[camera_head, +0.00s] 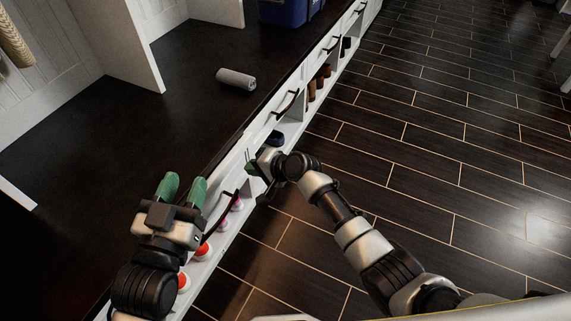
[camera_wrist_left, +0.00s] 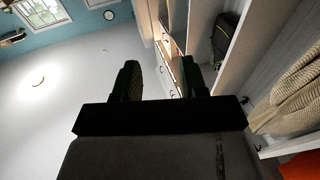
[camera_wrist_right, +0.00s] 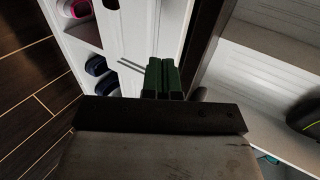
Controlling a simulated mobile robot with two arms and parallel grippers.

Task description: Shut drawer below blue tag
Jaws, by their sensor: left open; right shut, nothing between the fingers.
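A row of white drawers with dark handles runs along the bench front in the head view. One drawer handle (camera_head: 287,102) is beyond my right gripper and another (camera_head: 221,210) is just right of my left gripper. I see no blue tag, and I cannot tell which drawer stands open. My right gripper (camera_head: 252,168) is shut and empty, close against the white bench front; its green fingers (camera_wrist_right: 162,75) also show before a white panel in the right wrist view. Contact is unclear. My left gripper (camera_head: 182,188) is open and empty above the bench edge.
A grey rolled towel (camera_head: 236,79) lies on the dark bench top (camera_head: 130,110). A blue bin (camera_head: 284,10) stands at its far end. Shoes (camera_head: 204,251) sit in cubbies below the drawers.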

